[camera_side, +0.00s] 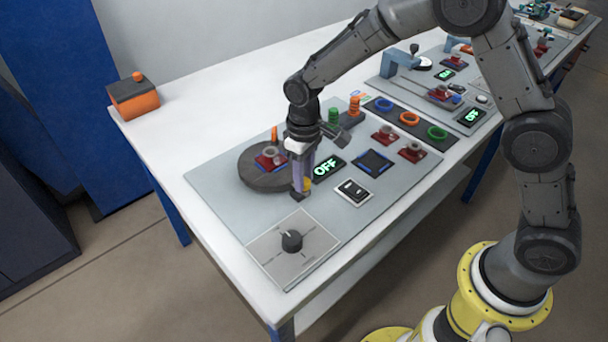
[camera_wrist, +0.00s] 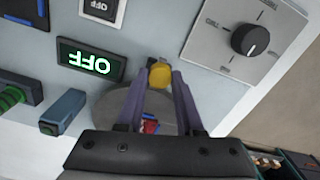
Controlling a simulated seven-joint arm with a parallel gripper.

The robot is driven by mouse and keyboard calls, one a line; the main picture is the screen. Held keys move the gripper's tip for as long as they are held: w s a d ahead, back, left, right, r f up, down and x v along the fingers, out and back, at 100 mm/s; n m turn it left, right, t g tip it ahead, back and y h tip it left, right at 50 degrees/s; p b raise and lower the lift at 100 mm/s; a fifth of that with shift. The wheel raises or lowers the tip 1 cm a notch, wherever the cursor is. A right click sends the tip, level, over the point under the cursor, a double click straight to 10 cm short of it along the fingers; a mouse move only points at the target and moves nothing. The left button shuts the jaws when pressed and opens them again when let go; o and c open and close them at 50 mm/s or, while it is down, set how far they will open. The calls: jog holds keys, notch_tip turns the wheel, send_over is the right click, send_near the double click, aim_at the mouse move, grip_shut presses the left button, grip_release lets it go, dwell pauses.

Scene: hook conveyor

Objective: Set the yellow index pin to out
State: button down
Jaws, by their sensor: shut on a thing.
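The yellow index pin (camera_wrist: 160,74) shows in the wrist view between the tips of my gripper (camera_wrist: 159,80). My gripper is shut on it, with a purple finger on either side. In the side view my gripper (camera_side: 301,190) points down at the near right edge of the dark round turntable (camera_side: 255,180). The yellow pin shows there as a small patch (camera_side: 308,184) beside the fingers, mostly hidden. I cannot tell how far the pin is pulled out or pushed in.
A display reading OFF (camera_side: 329,166) stands close right of my gripper. A black knob (camera_side: 292,240) on a marked plate lies nearer the front. A red block (camera_side: 270,158) sits on the turntable. An orange box (camera_side: 134,95) is at the table's far left.

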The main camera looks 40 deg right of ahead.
jog(key=shift+s, duration=1)
jog(key=c, duration=0.5)
grip_release()
jog(key=shift+c, duration=0.2)
notch_tip(320, 180, up, 14)
jog(key=shift+d, duration=0.1)
